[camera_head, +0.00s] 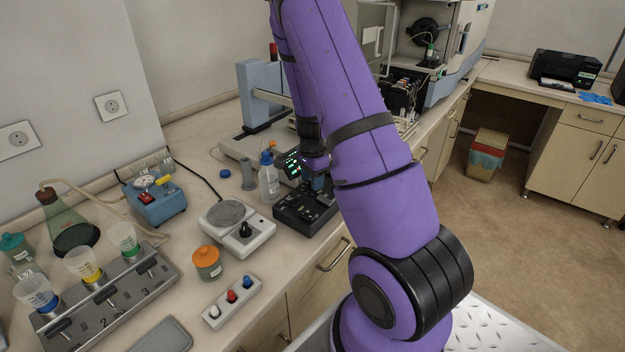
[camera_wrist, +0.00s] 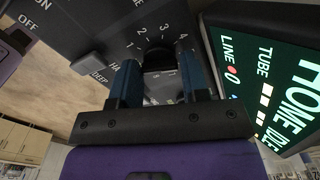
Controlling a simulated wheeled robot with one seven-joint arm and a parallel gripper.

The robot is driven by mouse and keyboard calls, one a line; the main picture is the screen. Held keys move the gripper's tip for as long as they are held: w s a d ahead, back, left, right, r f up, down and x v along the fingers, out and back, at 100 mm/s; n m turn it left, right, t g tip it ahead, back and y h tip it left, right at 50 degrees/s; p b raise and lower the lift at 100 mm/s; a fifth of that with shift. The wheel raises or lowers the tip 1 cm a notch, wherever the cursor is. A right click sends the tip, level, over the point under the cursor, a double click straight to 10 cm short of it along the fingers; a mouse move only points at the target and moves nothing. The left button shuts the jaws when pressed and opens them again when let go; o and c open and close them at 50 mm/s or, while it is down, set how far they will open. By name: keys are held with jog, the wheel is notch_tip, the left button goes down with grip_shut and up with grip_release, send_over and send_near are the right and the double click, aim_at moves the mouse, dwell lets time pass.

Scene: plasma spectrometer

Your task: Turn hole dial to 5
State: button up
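In the wrist view a round black dial (camera_wrist: 159,51) sits on a dark panel, with the printed numbers 1 to 4 around it. A 5 is not visible, and the dial's pointer cannot be made out. My gripper (camera_wrist: 160,65) has its two blue fingers apart, one on each side of the dial. The frames do not show whether the fingers press on it. In the head view my gripper (camera_head: 319,178) is over the black control panel (camera_head: 296,212), and my arm hides part of the panel.
A lit display (camera_wrist: 270,85) stands close to the right finger. A grey square button (camera_wrist: 88,63) and ON/OFF lettering are at the left.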

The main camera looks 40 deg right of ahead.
jog(key=o, duration=0.3)
notch_tip(320, 180, up, 11)
jog(key=shift+f, duration=0.1)
dwell(0.4)
dwell(0.5)
